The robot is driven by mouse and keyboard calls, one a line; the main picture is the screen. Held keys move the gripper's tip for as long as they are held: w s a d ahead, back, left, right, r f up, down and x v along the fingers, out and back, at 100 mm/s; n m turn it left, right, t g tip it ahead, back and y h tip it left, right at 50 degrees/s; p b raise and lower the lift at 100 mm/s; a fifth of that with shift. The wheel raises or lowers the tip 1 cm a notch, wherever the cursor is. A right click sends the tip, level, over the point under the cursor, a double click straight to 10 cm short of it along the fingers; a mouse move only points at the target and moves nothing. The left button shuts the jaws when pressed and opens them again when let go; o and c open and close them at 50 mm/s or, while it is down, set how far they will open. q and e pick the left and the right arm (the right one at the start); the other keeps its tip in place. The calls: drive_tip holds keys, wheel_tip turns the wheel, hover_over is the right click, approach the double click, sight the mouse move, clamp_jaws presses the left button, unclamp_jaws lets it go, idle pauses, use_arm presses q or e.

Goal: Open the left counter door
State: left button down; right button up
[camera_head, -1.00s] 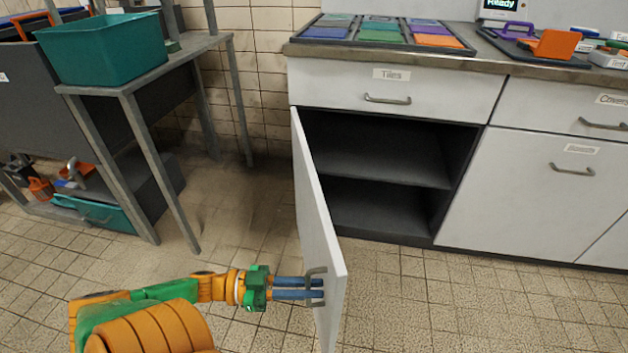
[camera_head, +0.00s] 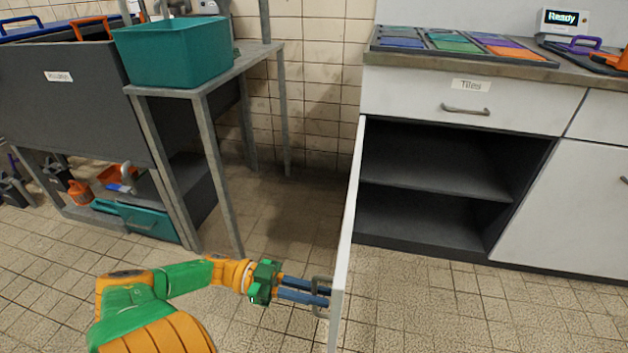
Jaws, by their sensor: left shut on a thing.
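The left counter door (camera_head: 348,230) is white and stands swung out from the counter, seen nearly edge-on. Behind it the cupboard (camera_head: 435,185) is open and shows a dark, empty inside with one shelf. My left gripper (camera_head: 322,294) reaches in from the left, its blue fingers shut on the grey door handle (camera_head: 321,297) on the door's outer face. My right gripper is not in view.
A grey metal table (camera_head: 205,90) with a teal bin (camera_head: 175,52) stands to the left. A drawer (camera_head: 470,105) labelled "Tiles" sits shut above the cupboard. Tile trays (camera_head: 450,43) lie on the counter. The tiled floor (camera_head: 430,310) right of the door is clear.

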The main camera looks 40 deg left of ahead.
use_arm(q)
drive_tip(key=shift+s+f, duration=0.1)
drive_tip(key=shift+f, duration=0.05)
drive_tip(key=c, duration=1.2)
unclamp_jaws()
drive_tip(key=shift+o, duration=0.2)
drive_tip(key=b+v, duration=0.1)
drive_tip(key=v, duration=0.6)
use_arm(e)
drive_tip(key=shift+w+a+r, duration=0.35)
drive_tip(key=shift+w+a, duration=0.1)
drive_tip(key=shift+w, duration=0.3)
